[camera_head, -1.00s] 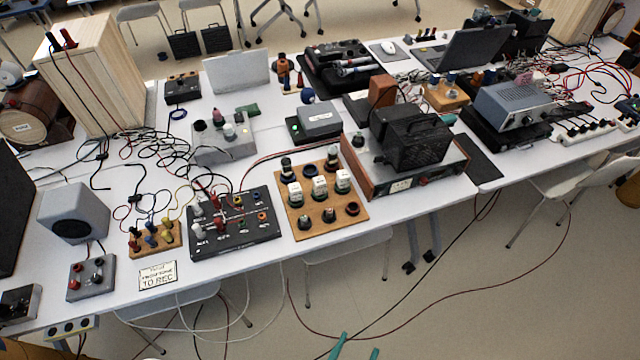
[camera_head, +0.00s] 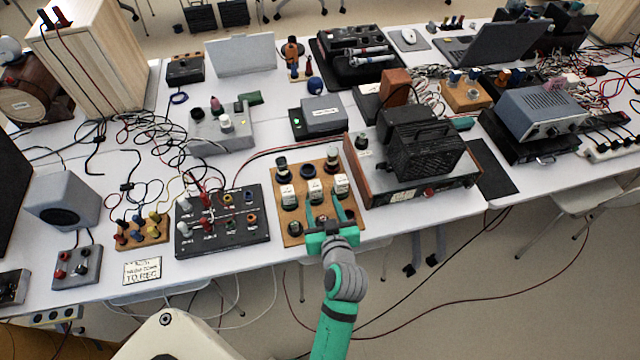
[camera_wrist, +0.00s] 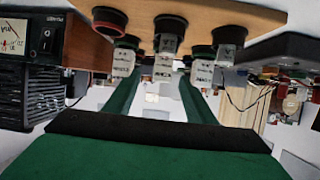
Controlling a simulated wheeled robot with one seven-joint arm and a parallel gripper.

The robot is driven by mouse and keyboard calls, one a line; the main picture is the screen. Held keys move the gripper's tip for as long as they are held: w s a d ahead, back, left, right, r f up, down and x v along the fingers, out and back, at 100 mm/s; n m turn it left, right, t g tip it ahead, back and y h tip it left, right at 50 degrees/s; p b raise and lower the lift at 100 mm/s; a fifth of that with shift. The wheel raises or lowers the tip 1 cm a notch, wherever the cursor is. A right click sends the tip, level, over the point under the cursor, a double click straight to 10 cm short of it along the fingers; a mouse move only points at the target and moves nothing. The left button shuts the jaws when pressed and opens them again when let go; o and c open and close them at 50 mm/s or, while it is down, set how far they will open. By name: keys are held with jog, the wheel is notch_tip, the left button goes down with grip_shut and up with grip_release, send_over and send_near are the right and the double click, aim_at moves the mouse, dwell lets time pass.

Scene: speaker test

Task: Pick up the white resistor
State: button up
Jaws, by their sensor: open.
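Three white resistor blocks stand in a row across a wooden board (camera_head: 273,185): a left one (camera_head: 287,196), a middle one (camera_head: 314,191) and a right one (camera_head: 342,186). My gripper (camera_head: 322,203) is open over the front half of the board, its green fingers pointing at the middle block. In the wrist view, which looks upside down, the middle block (camera_wrist: 164,68) shows between the fingertips (camera_wrist: 162,82), and the other two lie just outside them. I cannot tell whether the fingers touch anything. My gripper partly hides the board's front posts.
Dark round terminals (camera_head: 311,170) stand behind the blocks. A black panel with knobs (camera_head: 222,222) is close on the left. A brown-sided instrument (camera_head: 420,190) with a black box on top (camera_head: 418,145) is close on the right. Loose cables (camera_head: 150,140) lie at back left.

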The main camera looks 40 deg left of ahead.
aim_at(315, 191)
jog(key=shift+n+g, duration=0.3)
jog(key=x, duration=0.4)
jog(key=r+x, duration=0.1)
jog(key=x, duration=0.1)
jog(key=shift+w+a, duration=0.1)
jog(key=shift+a, duration=0.25)
jog(key=shift+w+a, duration=0.15)
jog(key=shift+a, duration=0.25)
jog(key=shift+x, duration=2.45)
jog(key=shift+w+r, duration=0.1)
jog(key=shift+w, duration=0.05)
jog(key=c, duration=1.2)
